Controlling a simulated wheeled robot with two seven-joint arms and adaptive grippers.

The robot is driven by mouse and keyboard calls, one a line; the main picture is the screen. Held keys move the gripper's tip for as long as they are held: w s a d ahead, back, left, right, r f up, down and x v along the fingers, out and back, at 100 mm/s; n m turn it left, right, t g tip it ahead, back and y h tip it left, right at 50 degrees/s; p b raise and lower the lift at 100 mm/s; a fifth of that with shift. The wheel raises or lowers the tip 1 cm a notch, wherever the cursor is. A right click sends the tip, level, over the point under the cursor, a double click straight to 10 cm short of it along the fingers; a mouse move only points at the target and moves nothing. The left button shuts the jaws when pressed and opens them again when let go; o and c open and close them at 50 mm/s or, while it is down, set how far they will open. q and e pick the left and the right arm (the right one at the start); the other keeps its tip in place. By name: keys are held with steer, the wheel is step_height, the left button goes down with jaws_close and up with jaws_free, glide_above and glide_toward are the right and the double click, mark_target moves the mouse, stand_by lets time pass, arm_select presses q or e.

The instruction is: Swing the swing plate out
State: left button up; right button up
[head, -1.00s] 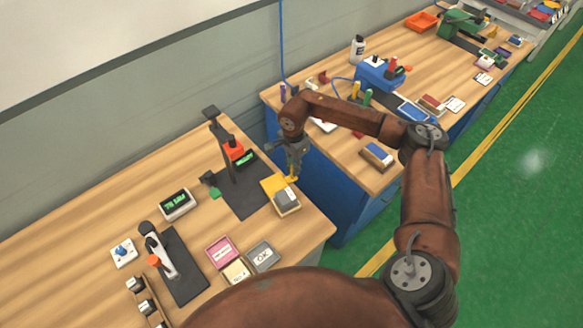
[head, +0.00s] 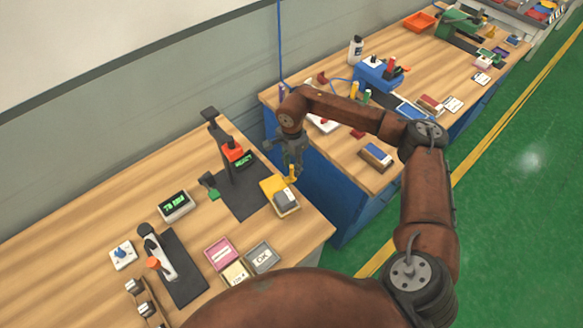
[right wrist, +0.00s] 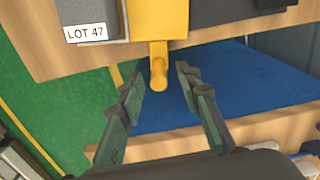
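The yellow swing plate (head: 272,185) lies at the foot of the dark post stand, near the right edge of the near bench. Its yellow handle (head: 291,174) sticks out on the right and shows in the right wrist view as a knob (right wrist: 159,72) over the bench edge. My right gripper (head: 293,168) is above the handle. In the right wrist view my right gripper (right wrist: 161,68) is open, one finger on each side of the knob, with gaps showing. My left gripper is in no view.
A grey box labelled LOT 47 (right wrist: 88,22) sits beside the plate. The post stand (head: 226,155) rises behind it. A second bench (head: 345,150) stands beyond a gap. Pink and grey trays (head: 221,252) lie in front on the near bench.

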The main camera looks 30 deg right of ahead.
step_height(320, 180, up, 10)
steer(key=shift+r, duration=0.2)
stand_by(0.5)
